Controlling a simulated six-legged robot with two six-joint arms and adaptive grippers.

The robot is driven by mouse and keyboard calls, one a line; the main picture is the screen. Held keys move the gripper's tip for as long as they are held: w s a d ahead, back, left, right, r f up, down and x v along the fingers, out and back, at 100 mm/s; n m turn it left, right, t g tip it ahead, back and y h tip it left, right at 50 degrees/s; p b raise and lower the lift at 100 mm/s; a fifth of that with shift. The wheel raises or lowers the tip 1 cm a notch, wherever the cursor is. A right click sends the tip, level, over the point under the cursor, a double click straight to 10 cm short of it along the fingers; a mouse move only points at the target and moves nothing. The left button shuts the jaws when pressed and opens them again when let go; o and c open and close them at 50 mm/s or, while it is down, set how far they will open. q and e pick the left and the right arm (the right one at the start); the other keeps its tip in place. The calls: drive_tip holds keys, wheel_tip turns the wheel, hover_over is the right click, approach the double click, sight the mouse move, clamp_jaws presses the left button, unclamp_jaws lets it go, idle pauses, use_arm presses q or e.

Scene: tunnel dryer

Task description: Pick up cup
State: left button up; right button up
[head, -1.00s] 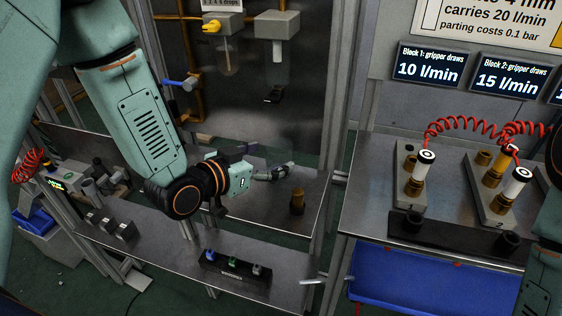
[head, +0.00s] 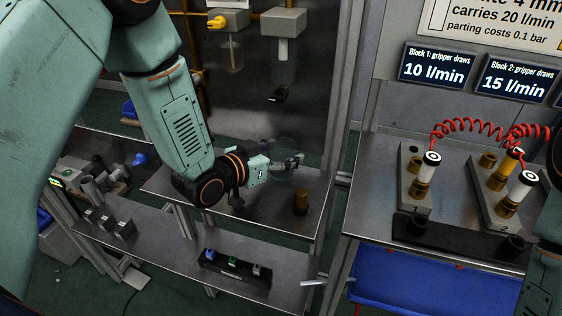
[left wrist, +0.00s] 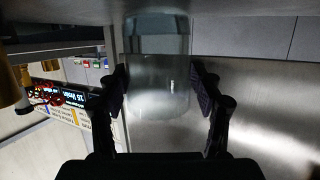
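The cup is clear and see-through. In the left wrist view the cup (left wrist: 158,75) lies between the two dark fingers of my left gripper (left wrist: 162,92), with the steel surface it stands on at the top of the picture. A gap shows between the cup and the right-hand finger; whether the left-hand finger touches it I cannot tell. In the head view my left gripper (head: 288,162) is low over the steel table (head: 255,205), and only a faint outline of the cup (head: 284,150) shows around it. My right gripper is out of view.
A dispenser (head: 283,50) with a nozzle hangs above. A black holder (head: 235,268) with small coloured pieces lies on the lower shelf. The right bench carries metal blocks (head: 415,183) and red coiled hoses (head: 470,127).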

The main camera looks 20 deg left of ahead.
use_arm(q)
drive_tip(key=shift+d+r, duration=0.1)
drive_tip(key=shift+d, duration=0.25)
drive_tip(key=c, duration=0.3)
drive_tip(key=shift+a, duration=0.4)
drive_tip(key=c, duration=0.4)
drive_tip(key=shift+c, duration=1)
drive_tip(key=shift+d, duration=0.25)
